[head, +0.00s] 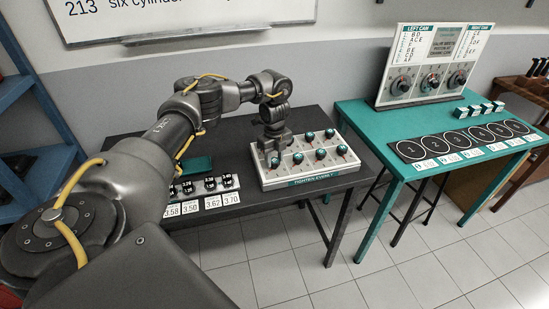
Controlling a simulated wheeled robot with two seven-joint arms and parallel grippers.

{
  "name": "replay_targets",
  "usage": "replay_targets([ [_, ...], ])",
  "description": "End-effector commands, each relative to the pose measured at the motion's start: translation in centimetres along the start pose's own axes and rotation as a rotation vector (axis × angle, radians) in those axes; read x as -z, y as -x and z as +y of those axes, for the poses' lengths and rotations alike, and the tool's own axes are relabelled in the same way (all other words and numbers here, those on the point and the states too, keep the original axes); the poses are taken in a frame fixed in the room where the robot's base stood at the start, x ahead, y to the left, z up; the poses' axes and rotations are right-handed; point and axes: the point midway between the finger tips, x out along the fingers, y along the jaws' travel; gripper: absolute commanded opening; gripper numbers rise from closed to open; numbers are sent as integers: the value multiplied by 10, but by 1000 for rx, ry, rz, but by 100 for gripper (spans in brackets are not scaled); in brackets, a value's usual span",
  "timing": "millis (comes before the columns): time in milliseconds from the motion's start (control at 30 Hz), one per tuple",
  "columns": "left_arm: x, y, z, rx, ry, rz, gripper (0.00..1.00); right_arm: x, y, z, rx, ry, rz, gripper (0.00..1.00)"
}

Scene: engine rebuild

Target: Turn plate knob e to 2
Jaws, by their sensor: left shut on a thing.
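The plate (262,178) is a pale panel with a green front strip reading "TIGHTEN EVENLY", lying on the dark table. Several round dark-teal knobs stand on it in two rows, such as the front knob (320,154) and the back knob (330,133). Small red marks show by some knobs. The letters and numbers by the knobs are too small to read. My left gripper (272,150) points down at the plate's back left and is shut on a knob there, which it hides. I cannot tell which letter that knob bears. My right gripper is out of view.
Dark pieces and number cards (211,202) lie left of the plate. A floor gap separates the tables. A blue shelf (45,105) stands at left.

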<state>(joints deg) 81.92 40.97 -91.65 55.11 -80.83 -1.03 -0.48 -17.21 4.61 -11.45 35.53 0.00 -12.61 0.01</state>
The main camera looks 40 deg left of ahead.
Motion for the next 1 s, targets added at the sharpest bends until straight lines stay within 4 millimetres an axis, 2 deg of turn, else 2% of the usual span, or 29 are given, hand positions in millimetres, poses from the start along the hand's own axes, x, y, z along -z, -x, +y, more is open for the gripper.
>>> replay_targets([
  [533, 0, 0, 0, 1, -25, 1, 15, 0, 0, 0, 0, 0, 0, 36],
  [567, 0, 0, 0, 1, -25, 1, 39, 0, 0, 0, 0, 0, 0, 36],
  [700, 0, 0, 0, 1, -25, 1, 57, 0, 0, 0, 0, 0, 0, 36],
  [733, 0, 0, 0, 1, -25, 1, 59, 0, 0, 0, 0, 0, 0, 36],
  [1000, 0, 1, 0, 1, -25, 0, 59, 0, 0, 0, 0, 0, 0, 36],
])
